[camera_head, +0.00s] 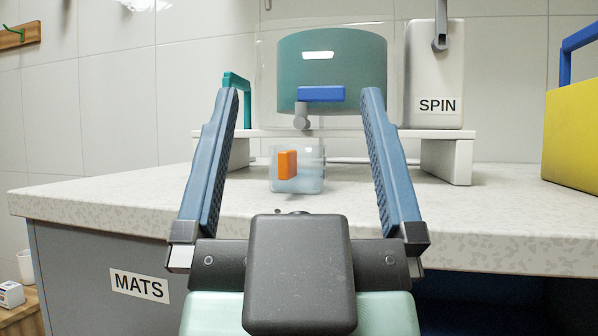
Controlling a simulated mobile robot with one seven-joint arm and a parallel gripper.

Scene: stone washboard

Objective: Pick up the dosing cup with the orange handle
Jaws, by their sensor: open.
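The dosing cup (310,184) is a small clear cup with an orange handle (287,165) on its near side. It stands upright on the speckled counter, below a spout. My gripper (302,98) is open, with its two blue fingers spread wide. In the picture the cup lies between the fingers, and they do not appear to touch it. I cannot tell exactly how far the cup is from the fingers.
A teal tank (345,70) with a blue lever and grey spout stands on a white riser (447,155) behind the cup. A white SPIN box (435,75) is beside it. A yellow container (575,140) is at right. The speckled counter (110,197) is clear at left.

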